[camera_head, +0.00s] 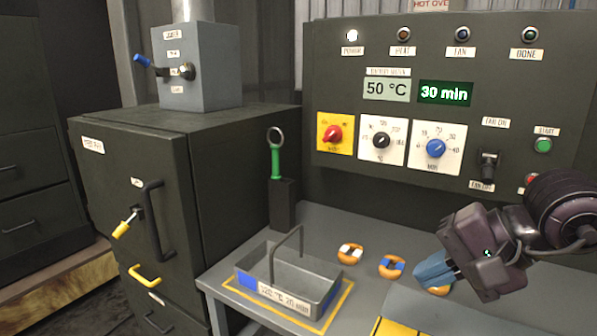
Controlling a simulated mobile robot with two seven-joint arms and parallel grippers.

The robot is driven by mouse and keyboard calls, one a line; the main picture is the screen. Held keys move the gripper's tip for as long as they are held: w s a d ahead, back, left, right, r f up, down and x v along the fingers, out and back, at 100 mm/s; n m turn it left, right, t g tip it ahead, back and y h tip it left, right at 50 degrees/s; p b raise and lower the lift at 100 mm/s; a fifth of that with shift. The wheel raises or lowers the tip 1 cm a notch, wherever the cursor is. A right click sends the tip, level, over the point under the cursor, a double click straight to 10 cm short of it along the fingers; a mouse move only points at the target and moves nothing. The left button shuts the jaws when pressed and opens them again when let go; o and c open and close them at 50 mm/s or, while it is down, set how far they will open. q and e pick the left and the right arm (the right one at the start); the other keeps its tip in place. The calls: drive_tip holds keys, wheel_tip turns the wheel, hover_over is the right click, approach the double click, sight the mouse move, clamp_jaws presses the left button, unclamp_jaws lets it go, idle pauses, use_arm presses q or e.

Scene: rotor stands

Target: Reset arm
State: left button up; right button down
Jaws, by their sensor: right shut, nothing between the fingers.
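My right gripper (436,272) comes in from the right edge, low over the grey table (342,226). Its blue-grey fingers are shut and empty, pointing left. A ring with an orange part (438,291) shows just below the fingertips, mostly covered by them; I cannot tell whether they touch it. Two more rings lie to the left, an orange and white one (350,253) and an orange, blue and white one (391,267). My left gripper is not in view.
A metal tray (327,289) with an upright handle stands inside a yellow outline. Behind the table is a control panel (480,77) with knobs and displays reading 50 °C and 30 min. A green-handled ring tool (276,160) stands in a dark holder. A dark cabinet (225,178) stands left.

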drive_tip(key=s+a+r+m+y, duration=0.1)
drive_tip(key=s+a+m+y, duration=0.3)
drive_tip(key=a+m+y, duration=0.4)
drive_tip(key=w+d+f+m+t+h, duration=0.3)
drive_tip(key=d+m+t+h, duration=0.4)
drive_tip(key=m, duration=1)
drive_tip(key=w+d+f+m+t+h, duration=0.25)
drive_tip(key=d+m+t, duration=0.55)
drive_tip(key=m, duration=0.9)
drive_tip(key=s+d+f+m+g+h, duration=0.3)
drive_tip(key=s+f+m+g+h, duration=0.15)
drive_tip(key=f+m, duration=0.45)
drive_tip(key=s+d+f+m+g+h, duration=0.4)
drive_tip(key=f+m, duration=0.3)
drive_tip(key=f, duration=0.4)
drive_tip(key=s+a+f+m+g+y, duration=0.1)
drive_tip(key=s+a+f+m+g, duration=0.15)
drive_tip(key=s+f+g, duration=0.4)
drive_tip(key=s+a+f+m+g, duration=0.1)
drive_tip(key=s+f+m+g, duration=0.2)
drive_tip(key=s, duration=0.6)
drive_tip(key=w+f+t+y, duration=0.1)
drive_tip(key=w+f+t, duration=0.7)
drive_tip(key=t, duration=0.1)
drive_tip(key=shift+a+f+t, duration=0.3)
drive_tip(key=shift+f+t, duration=0.1)
